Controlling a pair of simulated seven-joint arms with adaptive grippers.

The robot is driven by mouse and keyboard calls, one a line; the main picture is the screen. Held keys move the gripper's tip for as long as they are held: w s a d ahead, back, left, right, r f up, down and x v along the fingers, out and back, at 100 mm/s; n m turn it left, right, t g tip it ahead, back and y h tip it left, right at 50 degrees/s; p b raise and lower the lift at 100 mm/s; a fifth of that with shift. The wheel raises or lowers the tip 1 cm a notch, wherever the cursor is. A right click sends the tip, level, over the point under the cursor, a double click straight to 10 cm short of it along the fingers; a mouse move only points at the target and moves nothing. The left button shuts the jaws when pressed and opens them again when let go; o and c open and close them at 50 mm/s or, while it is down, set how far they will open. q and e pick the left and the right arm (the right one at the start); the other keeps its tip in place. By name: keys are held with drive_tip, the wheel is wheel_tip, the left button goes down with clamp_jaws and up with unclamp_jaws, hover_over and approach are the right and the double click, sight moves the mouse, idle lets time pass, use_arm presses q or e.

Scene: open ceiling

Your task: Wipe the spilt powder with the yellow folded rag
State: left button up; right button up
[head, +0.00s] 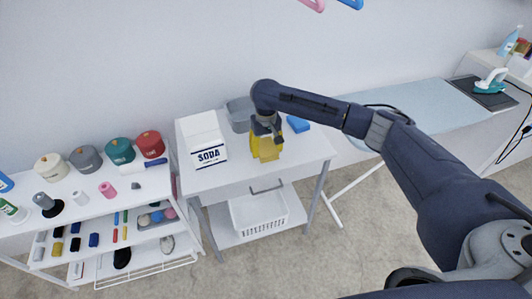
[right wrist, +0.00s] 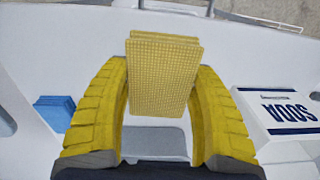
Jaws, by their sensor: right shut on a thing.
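My right gripper (head: 265,146) comes in from the right and hangs over the white table (head: 300,160). Its yellow ribbed fingers show on both sides in the right wrist view. They are shut on the yellow folded rag (right wrist: 162,72), which has a waffle-like texture and stands out between the fingertips. In the head view the rag merges with the yellow fingers. I cannot tell whether the rag touches the tabletop. I cannot make out the powder against the white surface. My left gripper is not in view.
A white SODA box (head: 205,145) stands left of the gripper. A grey bin (head: 239,114) is behind, and a blue folded item (head: 298,124) lies to the right. A white basket (head: 260,212) sits on the lower shelf. The tabletop's front right is clear.

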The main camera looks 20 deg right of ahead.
drive_tip(key=shift+r, duration=0.55)
drive_tip(key=shift+r, duration=0.1)
drive_tip(key=shift+r, duration=1.4)
